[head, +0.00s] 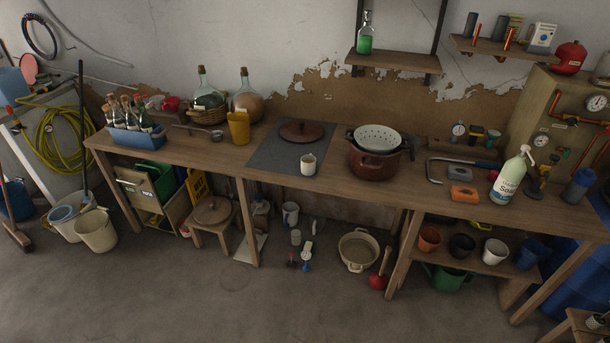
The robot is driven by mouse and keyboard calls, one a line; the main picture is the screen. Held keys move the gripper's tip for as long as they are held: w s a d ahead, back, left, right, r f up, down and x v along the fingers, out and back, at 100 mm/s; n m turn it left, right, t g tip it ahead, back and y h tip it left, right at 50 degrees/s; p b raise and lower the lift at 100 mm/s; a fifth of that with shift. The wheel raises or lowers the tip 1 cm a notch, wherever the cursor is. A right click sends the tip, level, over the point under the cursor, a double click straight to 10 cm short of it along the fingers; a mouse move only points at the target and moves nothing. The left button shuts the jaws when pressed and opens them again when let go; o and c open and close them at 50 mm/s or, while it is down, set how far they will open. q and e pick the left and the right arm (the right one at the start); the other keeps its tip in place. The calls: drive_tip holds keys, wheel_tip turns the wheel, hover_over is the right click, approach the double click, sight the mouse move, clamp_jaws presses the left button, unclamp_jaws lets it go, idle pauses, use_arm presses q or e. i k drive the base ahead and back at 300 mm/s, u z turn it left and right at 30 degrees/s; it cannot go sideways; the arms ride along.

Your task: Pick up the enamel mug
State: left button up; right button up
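A small white mug (308,165) stands upright on the front edge of the dark grey mat (262,156) on the workbench. Its inside looks brownish, and no handle shows clearly. A second white mug-like vessel (290,214) stands on the floor under the bench. I cannot tell for sure from its look which of the two is the enamel mug. Neither of my grippers is in view.
A brown lid (302,131) lies on the mat behind the mug. A red-brown pot (374,162) with a white colander (377,138) stands to its right, a yellow cup (239,128) to its left. The bench (335,187) is bare in front of the mat.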

sight(307, 169)
drive_tip(key=u, duration=0.5)
drive_tip(key=i, duration=0.65)
drive_tip(key=u, duration=0.5)
drive_tip(key=i, duration=1.55)
drive_tip(key=z, duration=0.75)
